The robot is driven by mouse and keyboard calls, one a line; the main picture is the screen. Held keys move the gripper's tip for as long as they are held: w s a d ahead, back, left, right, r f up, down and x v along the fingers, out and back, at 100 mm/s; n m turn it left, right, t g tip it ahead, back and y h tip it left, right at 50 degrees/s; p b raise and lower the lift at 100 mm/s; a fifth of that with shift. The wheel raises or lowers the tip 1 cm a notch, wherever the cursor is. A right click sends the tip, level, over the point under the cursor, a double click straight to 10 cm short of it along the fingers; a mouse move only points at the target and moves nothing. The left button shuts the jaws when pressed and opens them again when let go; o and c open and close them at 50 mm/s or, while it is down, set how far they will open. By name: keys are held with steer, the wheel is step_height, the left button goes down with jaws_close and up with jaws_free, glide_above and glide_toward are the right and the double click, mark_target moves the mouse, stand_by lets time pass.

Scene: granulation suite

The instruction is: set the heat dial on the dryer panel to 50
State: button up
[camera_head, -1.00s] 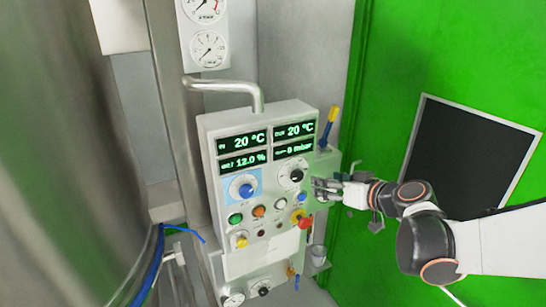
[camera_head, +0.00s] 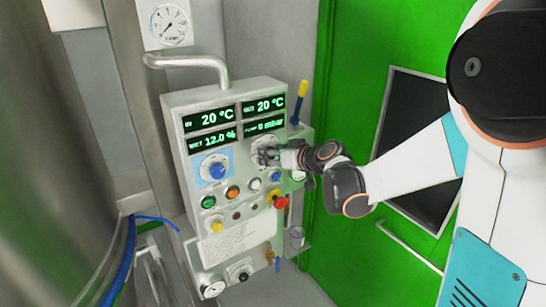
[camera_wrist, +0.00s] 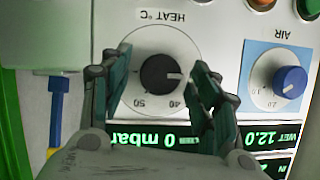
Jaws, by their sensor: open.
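The heat dial is a black knob on a white round scale marked HEAT °C. It is at the upper right of the dryer panel (camera_head: 228,105) in the head view, mostly behind my gripper (camera_head: 272,155). In the wrist view, which is upside down, the heat dial (camera_wrist: 158,74) is in plain sight. Its white pointer mark points to the picture's right, away from the 50 and near the 40 side. My gripper (camera_wrist: 163,65) is open, with one finger on each side of the knob. I cannot tell whether either finger touches it.
The blue air dial (camera_head: 217,170) is left of the heat dial. Coloured buttons and a red knob (camera_head: 280,202) on yellow sit below. Displays (camera_head: 211,118) are above. A yellow-and-blue handle (camera_head: 300,100) rises at the panel's right. A green door (camera_head: 345,60) is behind.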

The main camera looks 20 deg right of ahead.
steer(key=c, duration=1.1)
steer(key=shift+o, duration=0.2)
steer(key=shift+m, duration=0.3)
steer(key=shift+d+f+m+t+y+b, duration=0.2)
steer(key=shift+m+t+y+b, duration=0.75)
steer(key=shift+m+b, duration=1.9)
steer(key=shift+a+f+m+t+y+b, duration=0.1)
steer(key=shift+f+m+t+y+b, duration=0.25)
steer(key=shift+m+y+b, duration=2.4)
steer(key=shift+d+f+m+t+h+b, duration=0.15)
steer(key=shift+m+t+b, duration=1.05)
steer(key=shift+m, duration=3)
steer(key=shift+g+b, duration=0.4)
steer(key=shift+b, duration=0.15)
